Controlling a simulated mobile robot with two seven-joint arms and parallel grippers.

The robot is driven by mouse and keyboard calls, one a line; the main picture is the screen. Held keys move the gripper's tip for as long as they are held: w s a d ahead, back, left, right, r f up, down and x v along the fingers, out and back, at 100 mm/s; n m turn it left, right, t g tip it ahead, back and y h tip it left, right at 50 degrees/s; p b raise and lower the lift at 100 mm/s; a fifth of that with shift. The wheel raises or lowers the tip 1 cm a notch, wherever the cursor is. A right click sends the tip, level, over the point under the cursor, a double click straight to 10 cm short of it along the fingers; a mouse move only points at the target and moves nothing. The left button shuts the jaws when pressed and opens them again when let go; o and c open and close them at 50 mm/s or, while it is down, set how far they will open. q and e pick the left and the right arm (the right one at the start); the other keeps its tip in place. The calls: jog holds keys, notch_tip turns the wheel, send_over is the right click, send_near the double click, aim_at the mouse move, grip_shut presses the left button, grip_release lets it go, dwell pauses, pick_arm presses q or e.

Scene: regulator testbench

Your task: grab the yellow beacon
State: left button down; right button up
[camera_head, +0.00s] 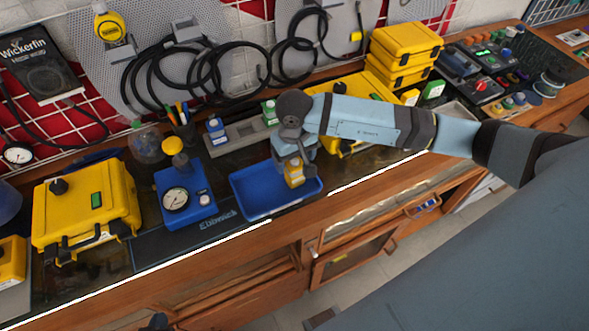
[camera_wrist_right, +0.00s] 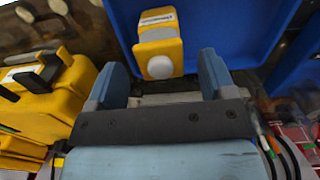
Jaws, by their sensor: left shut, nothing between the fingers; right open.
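The yellow beacon (camera_head: 294,177), a small yellow block, is at the right end of the blue tray (camera_head: 250,207). In the right wrist view the beacon (camera_wrist_right: 160,48) has a pale label and a pale round spot. My right gripper (camera_head: 293,160) is open, close to the beacon. In its wrist view the two blue fingers of my right gripper (camera_wrist_right: 162,75) stand apart, with the beacon just ahead between them, not gripped. Only a dark tip of my left gripper (camera_head: 155,322) shows at the bottom edge, shut and empty, away from the bench objects.
A blue gauge box (camera_head: 185,197) stands left of the tray, with a yellow case (camera_head: 86,208) further left. A large yellow case (camera_head: 350,95) lies behind my right arm. A grey rack (camera_head: 235,137) stands behind the tray. Free room lies in front of the bench.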

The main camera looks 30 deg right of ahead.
jog(key=shift+s+f+p, duration=0.2)
jog(key=shift+f+p, duration=0.15)
jog(key=shift+f, duration=1.5)
jog(key=c, duration=1.1)
jog(key=shift+o, duration=0.2)
jog(key=shift+r, duration=0.15)
